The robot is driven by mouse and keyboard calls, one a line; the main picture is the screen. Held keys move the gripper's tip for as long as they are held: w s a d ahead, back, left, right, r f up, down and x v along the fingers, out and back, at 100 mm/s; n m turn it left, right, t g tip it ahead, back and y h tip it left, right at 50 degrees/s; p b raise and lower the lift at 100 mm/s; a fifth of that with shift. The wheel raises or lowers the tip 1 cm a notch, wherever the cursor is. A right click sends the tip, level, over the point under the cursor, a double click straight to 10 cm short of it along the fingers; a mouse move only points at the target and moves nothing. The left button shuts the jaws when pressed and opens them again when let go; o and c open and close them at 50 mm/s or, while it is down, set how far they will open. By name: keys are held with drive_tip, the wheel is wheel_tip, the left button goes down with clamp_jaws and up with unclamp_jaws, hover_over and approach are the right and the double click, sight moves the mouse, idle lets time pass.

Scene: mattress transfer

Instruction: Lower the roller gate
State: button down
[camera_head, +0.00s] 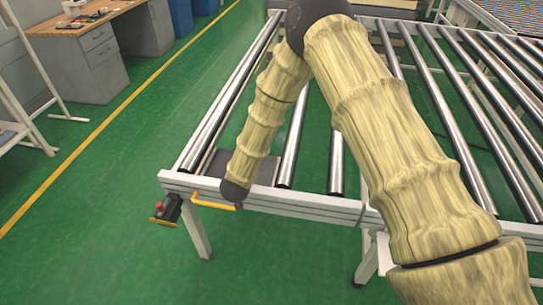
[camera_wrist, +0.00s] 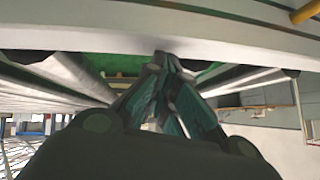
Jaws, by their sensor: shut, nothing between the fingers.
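The roller section that I take to be the gate has a white front rail (camera_head: 300,201) and steel rollers, and looks about level with the frame to its right. A yellow-orange handle (camera_head: 214,203) sits low on the rail's left part. In the wrist view a white beam (camera_wrist: 110,38), probably this rail, crosses the top, with a yellow-orange bar (camera_wrist: 305,12) at upper right. My gripper (camera_wrist: 168,58) is shut and empty, its fingertips at the beam's lower edge. Whether they touch it I cannot tell. My arm hides the gripper in the head view.
A small box with a red button (camera_head: 159,206) hangs at the rail's left end. More rollers (camera_head: 500,110) run to the right. A grey cabinet desk (camera_head: 88,55) stands at upper left. The green floor (camera_head: 95,225) at left is clear, with a yellow line.

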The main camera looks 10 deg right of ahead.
wheel_tip(320, 180, up, 3)
drive_tip(key=shift+w+r+p, duration=0.1)
drive_tip(key=shift+p, duration=0.55)
drive_tip(key=shift+d+r, duration=0.1)
drive_tip(key=shift+r, duration=0.3)
drive_tip(key=a+b+v, duration=0.1)
drive_tip(key=b+v, duration=0.2)
drive_tip(key=v, duration=0.6)
drive_tip(key=shift+a+r, duration=0.25)
drive_tip(key=shift+r, duration=0.05)
drive_tip(key=s+d+f+n+g, duration=0.1)
drive_tip(key=s+d+f+g, duration=0.1)
drive_tip(key=s+d+f, duration=0.45)
drive_tip(key=s+d+f+n+g+y, duration=0.15)
drive_tip(key=s+d+f, duration=0.25)
drive_tip(key=s+f, duration=0.55)
drive_tip(key=s+d+f+n+g, duration=0.25)
drive_tip(key=s+d+f, duration=0.3)
drive_tip(key=s, duration=0.55)
drive_tip(key=s+d+f+g, duration=0.1)
drive_tip(key=s+d, duration=0.1)
drive_tip(key=s, duration=0.4)
drive_tip(key=s+d+f+g, duration=0.1)
drive_tip(key=s+d+g, duration=0.1)
drive_tip(key=s, duration=0.5)
drive_tip(key=shift+s+d, duration=0.35)
drive_tip(key=shift+d, duration=0.5)
